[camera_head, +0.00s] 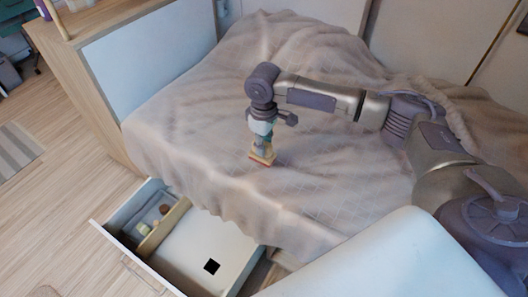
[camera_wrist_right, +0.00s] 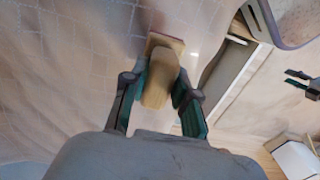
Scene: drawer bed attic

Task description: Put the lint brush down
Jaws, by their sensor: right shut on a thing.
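The lint brush (camera_head: 262,156) is a small wooden-coloured brush with a reddish lower edge. It is upright at the bed's front part, low over the beige blanket (camera_head: 190,110); I cannot tell whether it touches the cloth. My right gripper (camera_head: 262,140) is shut on its handle from above. The right wrist view shows the tan handle (camera_wrist_right: 157,88) between the two green-lined fingers (camera_wrist_right: 160,92), with the wider brush head beyond it.
An open white drawer (camera_head: 195,262) juts out below the bed, with small items in its left compartment (camera_head: 150,212). A wooden cabinet side (camera_head: 85,90) stands left of the bed. Much of the blanket around the brush is bare.

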